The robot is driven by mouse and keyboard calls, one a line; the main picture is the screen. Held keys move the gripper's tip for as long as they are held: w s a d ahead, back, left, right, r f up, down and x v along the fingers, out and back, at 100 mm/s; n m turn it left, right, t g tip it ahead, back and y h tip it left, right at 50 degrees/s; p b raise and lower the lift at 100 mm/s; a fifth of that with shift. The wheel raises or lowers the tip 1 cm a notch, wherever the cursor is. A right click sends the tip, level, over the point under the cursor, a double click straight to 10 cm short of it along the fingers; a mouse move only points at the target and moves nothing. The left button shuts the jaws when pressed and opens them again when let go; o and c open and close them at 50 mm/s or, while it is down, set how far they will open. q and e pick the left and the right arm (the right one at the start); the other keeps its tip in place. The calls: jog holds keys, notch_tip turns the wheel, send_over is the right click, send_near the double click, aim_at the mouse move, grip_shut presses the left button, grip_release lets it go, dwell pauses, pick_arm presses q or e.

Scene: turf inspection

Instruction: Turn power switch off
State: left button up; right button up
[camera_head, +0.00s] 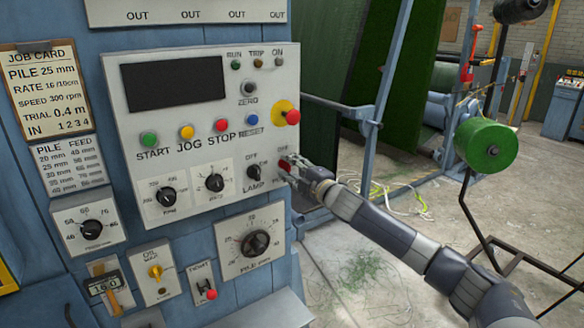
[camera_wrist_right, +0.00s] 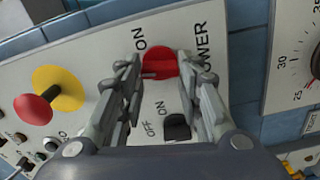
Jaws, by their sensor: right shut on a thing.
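The red power switch (camera_wrist_right: 160,62) is on the grey control panel (camera_head: 118,70), next to the word POWER in the right wrist view. In the head view only a bit of its red (camera_head: 284,165) shows at the panel's lower right edge, and my gripper hides the rest. My right gripper (camera_head: 292,168) reaches in from the right. Its two fingers (camera_wrist_right: 160,70) stand on either side of the red switch and are shut on it. Which position the switch points to is hard to tell. My left gripper is not in view.
The black LAMP switch (camera_head: 254,172) sits close to the left of my gripper. A red emergency button (camera_head: 293,117) on a yellow disc is just above. Below is a large dial plate (camera_head: 256,243). The dark display (camera_head: 173,84) is blank. A green spool (camera_head: 486,146) stands to the right.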

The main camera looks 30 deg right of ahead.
jog(key=shift+n, duration=1)
jog(key=shift+f, duration=0.1)
jog(key=o, duration=1.1)
jog(key=shift+c, duration=0.2)
jog(key=shift+s+f, duration=0.1)
jog(key=shift+s, duration=0.45)
jog(key=s, duration=1.1)
